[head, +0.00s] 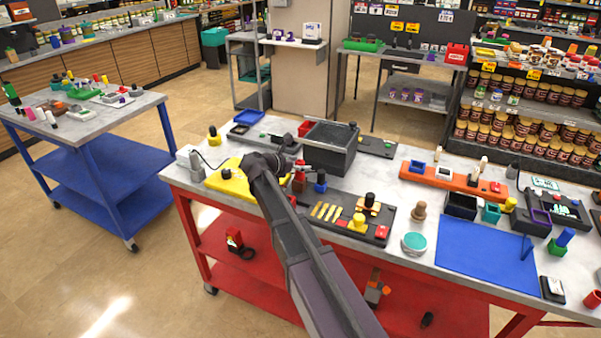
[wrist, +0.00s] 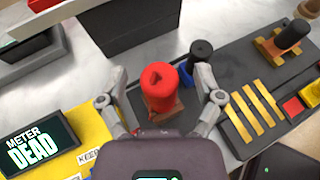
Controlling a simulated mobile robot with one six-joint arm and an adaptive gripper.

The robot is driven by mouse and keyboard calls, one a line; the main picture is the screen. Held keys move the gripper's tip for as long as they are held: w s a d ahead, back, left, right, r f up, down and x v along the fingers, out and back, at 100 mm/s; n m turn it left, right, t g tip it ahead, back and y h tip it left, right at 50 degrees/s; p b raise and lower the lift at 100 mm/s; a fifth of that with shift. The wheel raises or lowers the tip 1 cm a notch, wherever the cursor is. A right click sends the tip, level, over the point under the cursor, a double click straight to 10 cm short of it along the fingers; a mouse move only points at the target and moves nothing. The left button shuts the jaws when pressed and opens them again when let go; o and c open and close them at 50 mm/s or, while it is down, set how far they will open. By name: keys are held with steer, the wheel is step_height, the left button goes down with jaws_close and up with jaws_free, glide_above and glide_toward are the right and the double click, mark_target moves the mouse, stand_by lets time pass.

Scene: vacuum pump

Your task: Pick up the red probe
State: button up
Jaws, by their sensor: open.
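A red probe (wrist: 158,88), a thick upright cylinder with a dark mark on its top, stands on a reddish-brown block (wrist: 163,114) on a dark board. The block (head: 299,184) also shows in the head view, where my arm and gripper largely hide the probe. My gripper (wrist: 160,84) is open, with one finger to the left of the probe and one to its right in the wrist view. Gaps show between the upper finger parts and the probe, and I see no grip on it. In the head view my gripper (head: 288,166) is over the board's left end.
A black knob on a blue base (wrist: 197,58) stands close by the right finger. A dark open bin (head: 330,150) is just behind. Yellow strips (wrist: 254,112) lie to the right.

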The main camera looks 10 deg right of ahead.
jaws_close()
stand_by(0.3)
steer(key=shift+r, duration=0.15)
step_height(320, 180, up, 10)
steer(key=p, duration=1)
stand_by(0.8)
